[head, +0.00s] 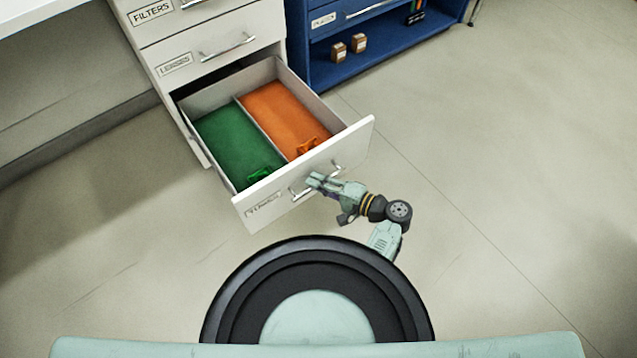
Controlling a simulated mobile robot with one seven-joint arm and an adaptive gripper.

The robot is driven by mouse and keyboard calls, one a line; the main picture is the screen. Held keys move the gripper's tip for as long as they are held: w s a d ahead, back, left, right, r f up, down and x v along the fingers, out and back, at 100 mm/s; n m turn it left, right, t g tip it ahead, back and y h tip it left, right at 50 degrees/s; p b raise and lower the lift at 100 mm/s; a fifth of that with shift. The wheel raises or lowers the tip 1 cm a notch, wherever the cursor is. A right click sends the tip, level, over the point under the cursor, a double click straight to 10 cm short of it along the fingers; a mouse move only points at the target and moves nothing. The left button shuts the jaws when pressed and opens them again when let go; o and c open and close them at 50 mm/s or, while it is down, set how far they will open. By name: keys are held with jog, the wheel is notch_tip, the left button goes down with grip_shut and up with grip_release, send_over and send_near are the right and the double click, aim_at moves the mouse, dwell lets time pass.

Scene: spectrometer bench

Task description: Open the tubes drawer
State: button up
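The bottom drawer (359,137) of the white cabinet stands pulled far out, its inside open to view. Its front label (264,207) is small and seems to read TUBES. Inside, a divider separates a green section (228,138) on the left from an orange section (282,112) on the right. A bar handle (300,195) runs along the drawer front. My gripper (316,181) is at the middle of this handle and covers part of it. I cannot tell whether its fingers are closed around the bar.
Closed drawers labelled FILTERS (152,12) and LENSES (175,64) sit above. A small green item (258,174) and a small orange item (307,145) lie in the drawer. A blue cabinet (385,52) with two small brown containers stands right. Floor (500,170) at right is clear.

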jog(key=v, duration=1.2)
jog(key=shift+s+d+r, duration=0.1)
